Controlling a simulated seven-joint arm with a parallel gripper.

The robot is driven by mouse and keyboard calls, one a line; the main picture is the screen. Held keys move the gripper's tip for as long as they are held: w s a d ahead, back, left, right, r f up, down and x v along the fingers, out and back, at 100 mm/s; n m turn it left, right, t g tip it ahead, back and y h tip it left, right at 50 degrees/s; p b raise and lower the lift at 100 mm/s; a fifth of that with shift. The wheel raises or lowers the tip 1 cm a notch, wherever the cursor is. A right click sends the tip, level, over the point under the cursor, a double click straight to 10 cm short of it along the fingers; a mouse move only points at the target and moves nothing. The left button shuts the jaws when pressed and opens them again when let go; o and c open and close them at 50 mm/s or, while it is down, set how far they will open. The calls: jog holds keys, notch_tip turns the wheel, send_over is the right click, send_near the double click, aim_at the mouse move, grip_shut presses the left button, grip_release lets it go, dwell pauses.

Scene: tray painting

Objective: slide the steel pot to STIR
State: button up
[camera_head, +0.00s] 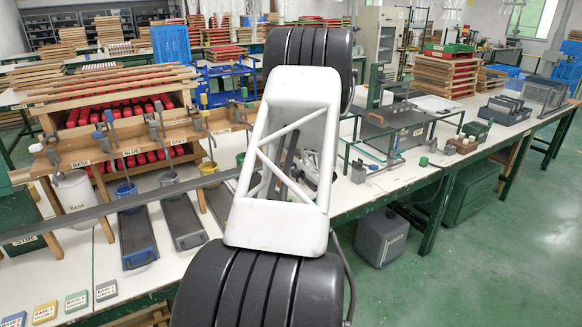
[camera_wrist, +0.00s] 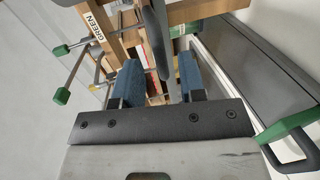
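A grey, steel-looking pot (camera_head: 167,179) stands under the rack's GREY label in the head view, between a blue pot (camera_head: 126,190) and a yellow-rimmed pot (camera_head: 209,170). I cannot tell for sure that it is the steel pot. A STIR label (camera_head: 25,241) shows at the far left, on a dark green block. My gripper (camera_wrist: 161,82) has two blue fingertips spread apart in the wrist view, near the GREEN label (camera_wrist: 80,25). A dark grey bar (camera_wrist: 155,35) reaches down between them in the picture; contact is unclear. My arm hides the gripper in the head view.
A wooden rack (camera_head: 150,137) with hanging levers stands over the pots. A long grey rail (camera_head: 110,207) crosses in front. Grey trays (camera_head: 135,237) lie on the white table, with labelled blocks (camera_head: 45,311) at front. A green-handled tray (camera_wrist: 245,75) is right of the fingers.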

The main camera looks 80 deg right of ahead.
jog(key=shift+x, duration=1.65)
jog(key=shift+c, duration=0.2)
grip_shut()
